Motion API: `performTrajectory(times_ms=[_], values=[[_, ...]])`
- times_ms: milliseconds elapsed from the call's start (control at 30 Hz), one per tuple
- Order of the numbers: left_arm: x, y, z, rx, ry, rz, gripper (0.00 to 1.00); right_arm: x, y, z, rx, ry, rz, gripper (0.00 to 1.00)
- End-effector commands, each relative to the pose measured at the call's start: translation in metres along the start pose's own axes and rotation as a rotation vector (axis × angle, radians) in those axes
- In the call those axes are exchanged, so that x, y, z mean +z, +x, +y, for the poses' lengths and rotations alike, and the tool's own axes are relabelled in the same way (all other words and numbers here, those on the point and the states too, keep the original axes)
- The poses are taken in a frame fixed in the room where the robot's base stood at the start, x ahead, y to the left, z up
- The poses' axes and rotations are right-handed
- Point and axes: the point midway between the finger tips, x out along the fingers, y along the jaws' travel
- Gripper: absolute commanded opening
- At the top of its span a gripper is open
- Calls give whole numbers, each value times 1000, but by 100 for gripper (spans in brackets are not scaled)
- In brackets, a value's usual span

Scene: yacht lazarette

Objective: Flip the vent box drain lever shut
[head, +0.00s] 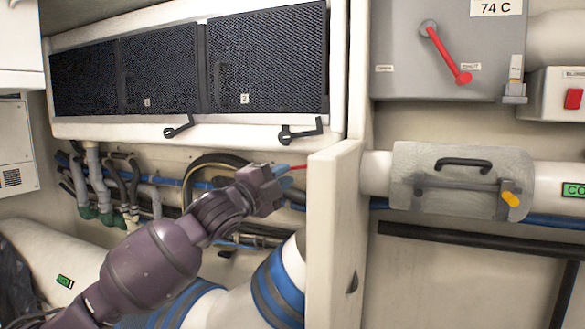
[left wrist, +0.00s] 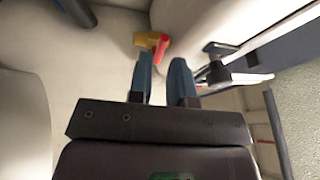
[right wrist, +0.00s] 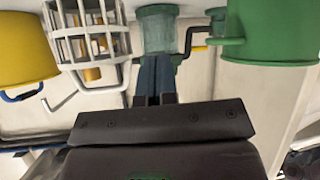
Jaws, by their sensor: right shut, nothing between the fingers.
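The vent box (head: 230,124) is the long white housing with dark mesh panels at the upper left of the head view. My left gripper (head: 281,171) is below its right end. In the left wrist view, a small brass valve (left wrist: 146,39) with a red drain lever (left wrist: 162,46) lies just beyond the left fingertips (left wrist: 163,62). The fingers are apart, and the lever lines up with the gap between them. In the head view the red lever's tip (head: 299,167) shows right of the fingers; the valve body is hidden. My right gripper (right wrist: 155,58) is shut and empty, seen only in its wrist view.
Black latch handles (head: 300,132) hang under the vent box, close to the left gripper. A pale upright panel (head: 332,230) stands just right of it. Hoses and pipes run behind. Green fittings (right wrist: 270,35) and a white basket (right wrist: 92,45) are close to the right gripper.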

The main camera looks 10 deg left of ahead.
Motion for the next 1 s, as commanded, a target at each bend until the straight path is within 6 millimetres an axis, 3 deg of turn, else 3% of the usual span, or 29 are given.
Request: performTrajectory(times_ms=[233, 633, 800, 1000], values=[[0, 29, 0, 0, -1, 0, 19, -13, 1, 1, -2, -4, 18, 0], [0, 35, 0, 0, 0, 1, 19, -16, 2, 2, -2, -11, 25, 0], [0, 35, 0, 0, 0, 1, 0, -12, 0, 3, -1, -10, 17, 0], [-1, 35, -1, 4, 10, 2, 0, -7, -4, 4, 1, -9, 3, 0]])
